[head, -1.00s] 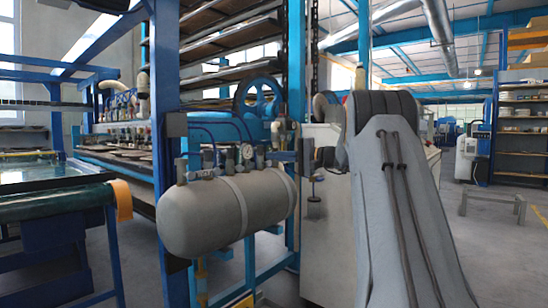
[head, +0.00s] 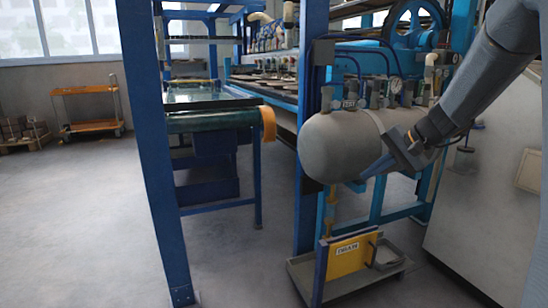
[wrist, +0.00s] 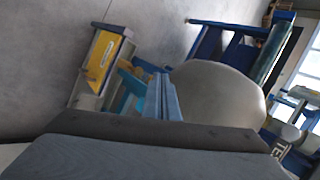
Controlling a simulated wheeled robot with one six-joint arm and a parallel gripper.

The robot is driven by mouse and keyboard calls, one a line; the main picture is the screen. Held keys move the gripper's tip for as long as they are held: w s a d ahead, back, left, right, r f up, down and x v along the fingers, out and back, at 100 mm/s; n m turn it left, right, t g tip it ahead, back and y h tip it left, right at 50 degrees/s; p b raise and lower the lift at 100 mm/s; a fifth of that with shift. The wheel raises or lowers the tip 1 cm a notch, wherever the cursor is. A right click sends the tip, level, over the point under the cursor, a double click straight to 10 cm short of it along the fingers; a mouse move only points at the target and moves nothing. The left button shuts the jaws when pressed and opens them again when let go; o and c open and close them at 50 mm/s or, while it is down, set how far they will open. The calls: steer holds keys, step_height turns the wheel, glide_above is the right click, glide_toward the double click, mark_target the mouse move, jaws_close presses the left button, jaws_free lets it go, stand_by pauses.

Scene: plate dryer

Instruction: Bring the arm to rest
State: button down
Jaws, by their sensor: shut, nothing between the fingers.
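My arm comes in from the upper right. In the wrist view the narrow blue fingers (wrist: 163,100) point away from the camera, with the tank (wrist: 215,90) just right of them. I cannot tell whether the fingers touch the tank or stand apart from it.
A yellow labelled box (head: 350,258) sits in a grey tray on the floor below the tank. A blue post (head: 150,150) stands left, and a conveyor table (head: 210,118) behind it. A white cabinet (head: 490,200) is at the right. The floor at left is open.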

steer(key=s+a+f+n+g+h, duration=0.1)
steer(key=s+a+f+n+h, duration=0.2)
steer(key=s, duration=0.6)
steer(key=s+a+f+n+g+h, duration=0.1)
steer(key=s+a+f+n, duration=0.2)
steer(key=s+f, duration=0.45)
steer(key=s+a+f+n+g+h, duration=0.1)
steer(key=s+a+f+n+h, duration=0.15)
steer(key=s, duration=0.85)
steer(key=s+a+n+g+y, duration=0.1)
steer(key=s+a+n, duration=0.2)
steer(key=s+a, duration=0.5)
steer(key=s+a+n+g, duration=0.2)
steer(key=s+a+n, duration=0.25)
steer(key=a, duration=0.85)
steer(key=d+r+m+p, duration=0.3)
steer(key=d+r+p, duration=0.7)
steer(key=r+p, duration=0.3)
steer(key=d+r+m+p, duration=0.4)
steer(key=d+r+p, duration=0.6)
steer(key=r+p, duration=0.3)
steer(key=shift+s+d+r+m+p, duration=0.2)
steer(key=shift+s+r+m+p, duration=0.15)
steer(key=shift+p, duration=0.45)
steer(key=shift+h, duration=0.25)
